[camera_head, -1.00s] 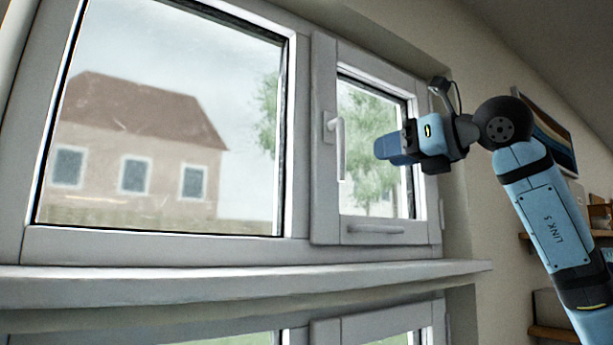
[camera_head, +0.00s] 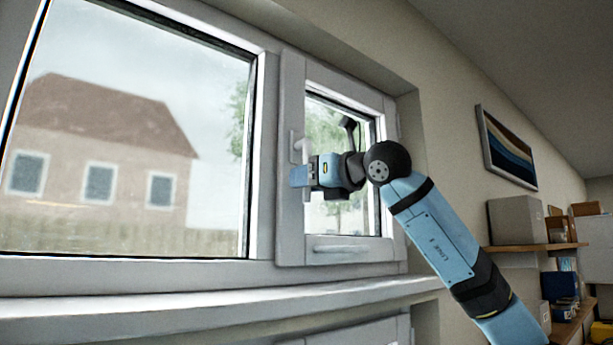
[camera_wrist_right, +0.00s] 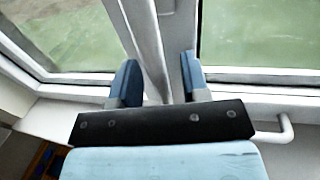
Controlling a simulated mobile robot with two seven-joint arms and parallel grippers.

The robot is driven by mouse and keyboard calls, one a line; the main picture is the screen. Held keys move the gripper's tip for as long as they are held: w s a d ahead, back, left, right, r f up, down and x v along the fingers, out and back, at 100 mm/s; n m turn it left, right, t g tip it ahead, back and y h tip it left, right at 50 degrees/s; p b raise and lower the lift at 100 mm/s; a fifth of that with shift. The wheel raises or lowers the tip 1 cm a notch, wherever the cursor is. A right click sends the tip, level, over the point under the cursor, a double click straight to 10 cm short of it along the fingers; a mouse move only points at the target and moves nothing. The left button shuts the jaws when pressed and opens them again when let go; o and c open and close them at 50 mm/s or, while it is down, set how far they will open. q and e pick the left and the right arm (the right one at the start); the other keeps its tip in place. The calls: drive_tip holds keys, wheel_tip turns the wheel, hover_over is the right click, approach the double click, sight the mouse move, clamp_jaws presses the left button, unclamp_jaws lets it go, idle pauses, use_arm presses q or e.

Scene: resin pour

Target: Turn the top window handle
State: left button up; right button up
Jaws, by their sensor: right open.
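The top window handle (camera_head: 299,144) is a pale lever on a small plate on the left post of the narrow right sash. Its upper end shows in the head view; most of the lever is hidden behind my right gripper (camera_head: 300,177), which is in front of it. In the right wrist view my right gripper (camera_wrist_right: 158,82) has its two blue fingers apart. A pale upright strip runs between the fingers; I cannot tell whether it is the lever or the window post. My left gripper is not in view.
A grey horizontal bar (camera_head: 340,247) is on the sash's lower rail. The windowsill (camera_head: 190,311) juts out below. A large fixed pane (camera_head: 215,95) lies to the left. A framed picture (camera_head: 507,150) and shelves with boxes (camera_head: 517,220) are at the right.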

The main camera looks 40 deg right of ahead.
drive_tip(key=shift+w, duration=0.2)
clamp_jaws()
